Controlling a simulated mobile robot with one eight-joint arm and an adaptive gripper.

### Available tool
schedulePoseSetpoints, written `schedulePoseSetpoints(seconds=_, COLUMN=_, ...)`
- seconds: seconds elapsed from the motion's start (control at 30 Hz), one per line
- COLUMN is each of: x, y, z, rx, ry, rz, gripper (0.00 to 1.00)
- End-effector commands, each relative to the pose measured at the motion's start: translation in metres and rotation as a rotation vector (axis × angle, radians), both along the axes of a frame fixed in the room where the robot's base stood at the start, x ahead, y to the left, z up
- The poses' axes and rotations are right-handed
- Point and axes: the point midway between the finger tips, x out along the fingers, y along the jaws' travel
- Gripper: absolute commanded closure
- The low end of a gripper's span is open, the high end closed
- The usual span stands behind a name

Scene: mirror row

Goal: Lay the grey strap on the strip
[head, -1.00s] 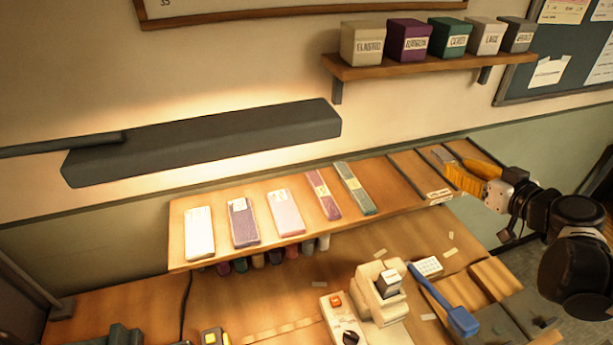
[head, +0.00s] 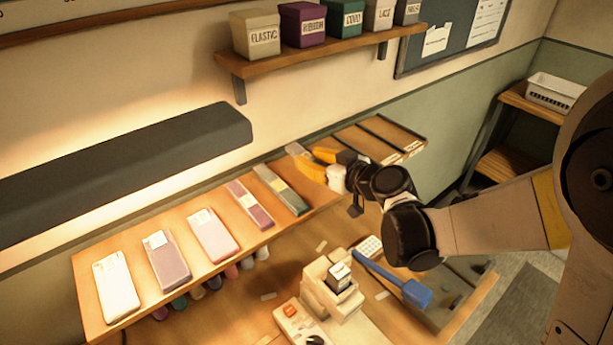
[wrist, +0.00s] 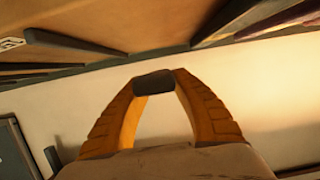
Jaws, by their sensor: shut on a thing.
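My gripper (head: 306,158), with yellow-orange fingers, is shut on a small grey piece, which I take to be the grey strap (head: 294,149). In the wrist view the dark grey end of the strap (wrist: 153,84) sits between the fingertips. My gripper is over the sloping wooden strip (head: 140,246), just right of the teal-grey banded piece (head: 282,190). I cannot tell whether the strap touches the wood. Part of the strip there is hidden by my fingers.
White (head: 116,287), mauve (head: 167,260) and pink (head: 213,233) pieces lie left on the strip, with a banded mauve one (head: 249,205). Divided bays (head: 385,135) are at its right. A dark lamp (head: 120,185) hangs above left.

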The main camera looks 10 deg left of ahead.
Motion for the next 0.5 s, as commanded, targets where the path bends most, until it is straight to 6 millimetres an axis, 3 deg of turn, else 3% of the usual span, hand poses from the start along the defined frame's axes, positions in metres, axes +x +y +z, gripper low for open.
schedulePoseSetpoints(seconds=0.17, x=-0.002, y=0.007, z=-0.009, rx=0.0, ry=0.0, rz=-0.002, gripper=1.0)
schedulePoseSetpoints(seconds=0.4, x=-0.002, y=0.006, z=-0.044, rx=0.0, ry=0.0, rz=-0.002, gripper=1.0)
schedulePoseSetpoints(seconds=0.5, x=-0.002, y=0.006, z=-0.044, rx=0.0, ry=0.0, rz=-0.002, gripper=1.0)
